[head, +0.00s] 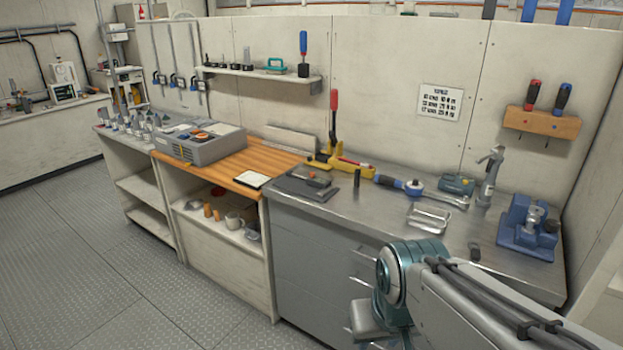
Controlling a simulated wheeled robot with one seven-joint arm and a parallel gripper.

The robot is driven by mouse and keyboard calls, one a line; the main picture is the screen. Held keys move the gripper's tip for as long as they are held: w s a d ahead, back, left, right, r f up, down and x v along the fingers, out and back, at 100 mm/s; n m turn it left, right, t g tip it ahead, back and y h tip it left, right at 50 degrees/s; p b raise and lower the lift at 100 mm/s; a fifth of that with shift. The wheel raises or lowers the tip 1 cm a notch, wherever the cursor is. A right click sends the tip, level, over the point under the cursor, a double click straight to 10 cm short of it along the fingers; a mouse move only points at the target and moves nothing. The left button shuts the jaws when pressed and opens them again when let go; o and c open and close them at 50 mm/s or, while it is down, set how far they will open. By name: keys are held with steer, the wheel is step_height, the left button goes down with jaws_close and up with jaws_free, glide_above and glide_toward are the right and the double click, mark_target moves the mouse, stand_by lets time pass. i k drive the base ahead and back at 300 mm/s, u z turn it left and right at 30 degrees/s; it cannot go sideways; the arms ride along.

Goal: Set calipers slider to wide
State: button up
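I cannot pick out calipers or a slider for certain in the head view. A flat silver metal piece (430,218) lies on the steel worktop (390,225), with long parallel edges. It is too small to tell whether it is the calipers or how any slider on it is set. My arm reaches in from the lower right, in front of the worktop and drawers. Its teal joint shows and the arm bends downward there. My gripper is not visible.
On the worktop are a red-and-yellow clamp-like tool (335,145), a blue-handled ratchet (415,187), a dark green tool (457,185) and a blue vise-like device (527,225). Floor at left (90,260) is clear.

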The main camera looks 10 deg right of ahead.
mark_target(314, 181)
steer(key=u, duration=0.55)
steer(key=i, duration=0.7)
steer(key=u, duration=0.55)
steer(key=i, duration=0.8)
steer(key=z, duration=0.8)
steer(key=i, duration=0.6)
steer(key=z, duration=0.5)
